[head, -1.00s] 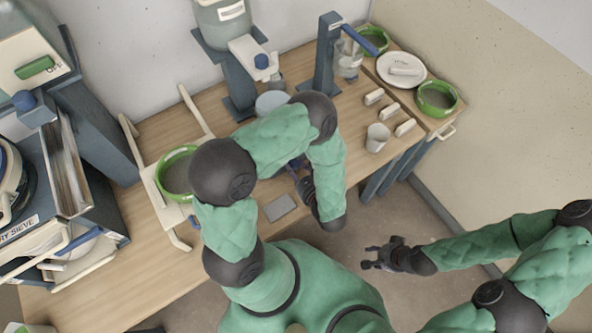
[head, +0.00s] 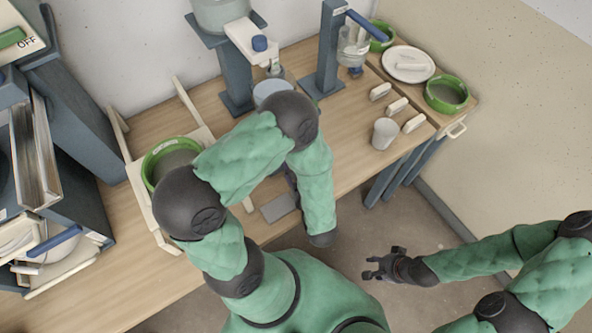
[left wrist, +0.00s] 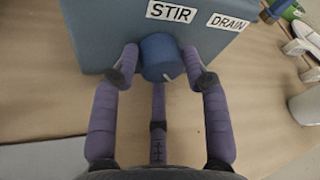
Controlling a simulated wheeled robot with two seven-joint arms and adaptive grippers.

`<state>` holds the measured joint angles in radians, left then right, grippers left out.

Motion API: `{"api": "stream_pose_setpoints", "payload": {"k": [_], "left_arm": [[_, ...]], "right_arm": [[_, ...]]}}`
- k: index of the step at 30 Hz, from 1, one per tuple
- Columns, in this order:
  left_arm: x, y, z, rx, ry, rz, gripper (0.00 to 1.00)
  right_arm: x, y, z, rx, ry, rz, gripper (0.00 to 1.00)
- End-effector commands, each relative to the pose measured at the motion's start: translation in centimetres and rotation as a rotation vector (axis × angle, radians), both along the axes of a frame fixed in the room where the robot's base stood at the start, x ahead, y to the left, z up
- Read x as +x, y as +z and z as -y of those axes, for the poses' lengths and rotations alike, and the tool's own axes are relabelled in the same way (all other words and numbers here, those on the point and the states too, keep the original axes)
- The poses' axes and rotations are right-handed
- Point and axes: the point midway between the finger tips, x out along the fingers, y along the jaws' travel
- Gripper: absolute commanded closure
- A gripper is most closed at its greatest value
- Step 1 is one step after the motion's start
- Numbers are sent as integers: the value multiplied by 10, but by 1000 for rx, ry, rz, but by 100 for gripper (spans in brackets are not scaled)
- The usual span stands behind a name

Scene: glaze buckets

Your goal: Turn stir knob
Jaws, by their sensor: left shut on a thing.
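The blue stir knob (left wrist: 161,57) sits on the front of a blue-grey box (left wrist: 105,40), just below the STIR label (left wrist: 171,12). My left gripper (left wrist: 163,66) is around the knob in the left wrist view, with fingers on both sides, shut on it. A small pale mark shows on the knob's lower edge. In the head view the knob and most of my left gripper are hidden by my left arm. My right gripper (head: 380,268) is empty, with its fingers apart, over the floor in front of the table.
A DRAIN label (left wrist: 228,22) is right of STIR. A white cup (head: 384,134) and several pale blocks (head: 397,105) stand right on the wooden table (head: 340,165). A green-rimmed bucket (head: 154,160) is left of my arm. A grey plate (head: 279,207) lies near the front edge.

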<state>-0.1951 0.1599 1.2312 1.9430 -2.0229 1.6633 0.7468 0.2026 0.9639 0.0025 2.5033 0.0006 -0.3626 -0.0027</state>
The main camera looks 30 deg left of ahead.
Motion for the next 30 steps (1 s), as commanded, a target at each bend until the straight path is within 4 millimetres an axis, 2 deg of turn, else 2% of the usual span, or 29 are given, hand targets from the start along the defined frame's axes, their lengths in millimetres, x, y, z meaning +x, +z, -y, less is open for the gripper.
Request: {"api": "stream_pose_setpoints", "payload": {"k": [14,15,16,17,30], "left_arm": [[4,0,3,-14,-13,24,87],[5,0,3,-14,-13,24,48],[5,1,3,-14,-13,24,40],[5,1,3,-13,-14,25,37],[0,2,5,-9,-9,21,37]], "right_arm": [[0,-3,0,0,0,0,60],[0,-3,0,0,0,0,60],[0,-3,0,0,0,0,60],[0,-3,0,0,0,0,60],[0,-3,0,0,0,0,60]]}}
